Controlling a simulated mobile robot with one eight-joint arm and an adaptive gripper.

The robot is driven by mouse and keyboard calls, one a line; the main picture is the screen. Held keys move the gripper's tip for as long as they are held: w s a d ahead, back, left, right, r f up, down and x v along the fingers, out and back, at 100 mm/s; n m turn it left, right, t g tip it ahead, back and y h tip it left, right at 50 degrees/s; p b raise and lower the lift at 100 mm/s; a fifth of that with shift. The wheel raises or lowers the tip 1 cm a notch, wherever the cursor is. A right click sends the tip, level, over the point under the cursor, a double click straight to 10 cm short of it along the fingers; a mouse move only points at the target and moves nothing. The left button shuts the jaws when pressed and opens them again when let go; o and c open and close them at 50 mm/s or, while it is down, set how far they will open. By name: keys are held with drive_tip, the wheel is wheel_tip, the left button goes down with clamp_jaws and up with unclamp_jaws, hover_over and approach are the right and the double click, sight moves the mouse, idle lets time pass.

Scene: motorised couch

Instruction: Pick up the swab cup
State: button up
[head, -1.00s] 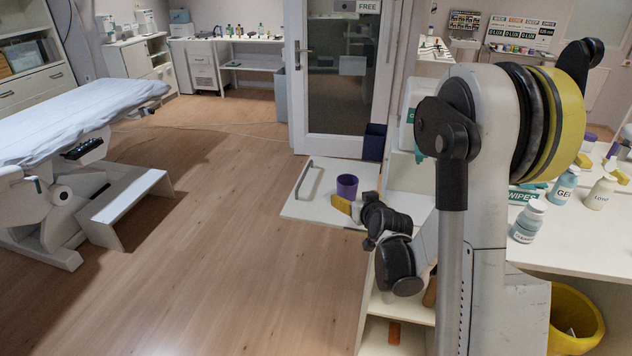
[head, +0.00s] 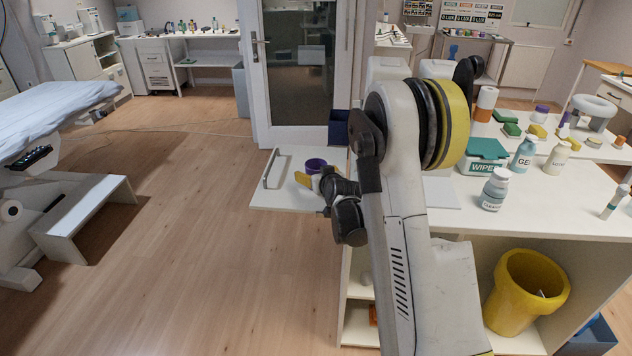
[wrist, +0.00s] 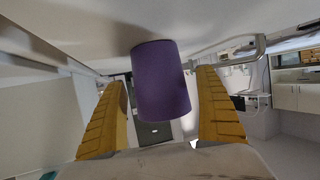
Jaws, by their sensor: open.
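A purple cup (head: 316,165), which I take to be the swab cup, stands on a white panel (head: 285,194) with a bar handle. My gripper (head: 312,181) is at the cup on its near side in the head view, and part of the cup is hidden behind it. The fingers are apart, with a gap visible on both sides of the cup. The scene looks upside down in that view.
A white counter (head: 570,200) at right carries a wipes box (head: 484,160), a cleaner bottle (head: 495,190) and several other bottles. A yellow bin (head: 525,290) stands below. A dark blue container (head: 339,128) is behind the cup.

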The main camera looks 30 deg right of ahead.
drive_tip(key=c, duration=1.3)
